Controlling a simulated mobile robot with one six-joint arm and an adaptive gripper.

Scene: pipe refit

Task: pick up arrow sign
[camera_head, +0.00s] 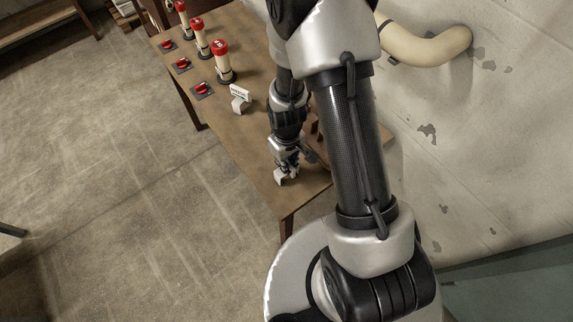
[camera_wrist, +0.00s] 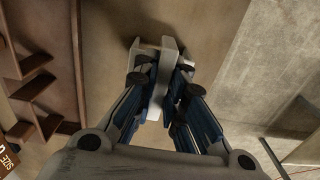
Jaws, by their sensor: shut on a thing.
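My gripper (camera_head: 285,164) is low over the near end of the wooden table (camera_head: 262,140). It is shut on a small white piece, the arrow sign (camera_head: 281,179), which also shows in the wrist view (camera_wrist: 168,50). There my fingers (camera_wrist: 162,85) close on it from both sides. No arrow marking can be made out, and the fingers hide part of the sign. I cannot tell whether it touches the tabletop. Another white sign (camera_head: 240,93) with small dark lettering stands farther up the table, apart from my gripper.
Three cream cylinders with red tops, one of them here (camera_head: 222,62), stand along the table's far part beside small red pieces on dark squares (camera_head: 202,89). A brown rack (camera_wrist: 32,85) is left in the wrist view. A cream pipe (camera_head: 430,46) juts from the wall.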

